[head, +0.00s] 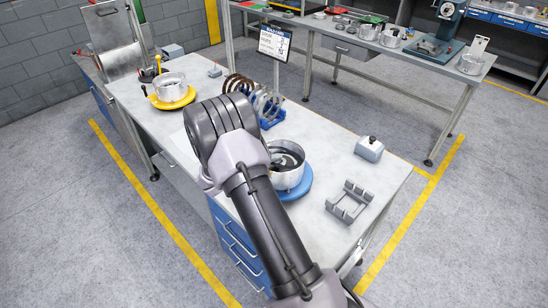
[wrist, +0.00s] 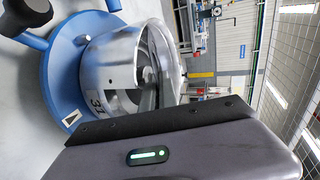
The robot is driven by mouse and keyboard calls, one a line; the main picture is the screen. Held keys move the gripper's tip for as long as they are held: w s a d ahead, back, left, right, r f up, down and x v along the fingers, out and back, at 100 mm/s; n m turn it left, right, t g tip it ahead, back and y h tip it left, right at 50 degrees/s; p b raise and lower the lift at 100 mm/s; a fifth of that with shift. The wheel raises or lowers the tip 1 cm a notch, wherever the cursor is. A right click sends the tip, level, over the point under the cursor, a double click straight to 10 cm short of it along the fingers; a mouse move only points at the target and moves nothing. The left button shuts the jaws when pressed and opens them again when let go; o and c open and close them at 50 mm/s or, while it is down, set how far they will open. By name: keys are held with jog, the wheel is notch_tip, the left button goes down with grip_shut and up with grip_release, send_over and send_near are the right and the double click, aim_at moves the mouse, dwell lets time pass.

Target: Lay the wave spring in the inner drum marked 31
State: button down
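A silver drum (head: 287,178) sits on a blue round base (head: 302,191) in the middle of the bench. In the wrist view the drum (wrist: 112,62) fills the upper middle on its blue base (wrist: 62,75); a small tag on its wall carries a number that looks like 31 or 37. My arm covers the drum's left side in the head view. My gripper (wrist: 150,92) is at the drum, with a grey finger-like part over or inside its mouth. Its fingertips are not clear, so I cannot tell if it holds anything. I cannot pick out the wave spring.
A rack (head: 270,118) of brown and silver rings stands behind my arm. Another drum (head: 171,84) sits on a yellow base (head: 172,100) at the far left. A grey block (head: 369,149) and a grey cradle (head: 349,202) stand on the right.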

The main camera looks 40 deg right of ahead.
jog(key=c, duration=1.6)
grip_release()
jog(key=shift+s, duration=0.1)
jog(key=shift+f, duration=0.2)
jog(key=shift+s+a+f, duration=0.1)
jog(key=shift+a+f, duration=0.05)
jog(key=shift+f, duration=0.3)
jog(key=a+r+p, duration=0.2)
jog(key=r+p, duration=0.1)
jog(key=p, duration=0.1)
jog(key=a+r+p, duration=0.3)
jog(key=r, duration=0.1)
jog(key=a+r+p, duration=0.2)
jog(key=r+p, duration=0.2)
jog(key=shift+s+a+r+p, duration=0.1)
jog(key=shift+s+a+p, duration=0.05)
jog(key=shift+p, duration=0.2)
